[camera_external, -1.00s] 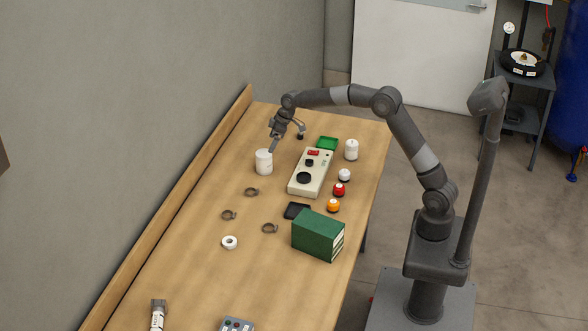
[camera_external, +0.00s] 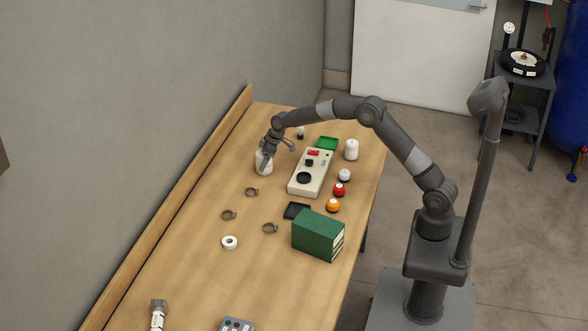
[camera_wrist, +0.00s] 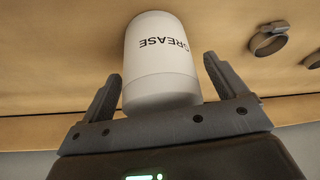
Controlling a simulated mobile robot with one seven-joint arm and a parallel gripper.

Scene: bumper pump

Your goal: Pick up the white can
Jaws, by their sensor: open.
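The white can (camera_wrist: 160,60) lies between the two open fingers of my gripper (camera_wrist: 161,85) in the wrist view. It carries the word GREASE, upside down in that view. A gap shows on the right side of the can, and the left finger is very close to it; I cannot tell if they touch. In the external view the white can (camera_external: 264,166) stands on the table near the back board, partly hidden by my gripper (camera_external: 272,157). A second white can-shaped thing (camera_external: 351,150) stands near the right table edge.
The wooden back board (camera_external: 185,190) runs along the left.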

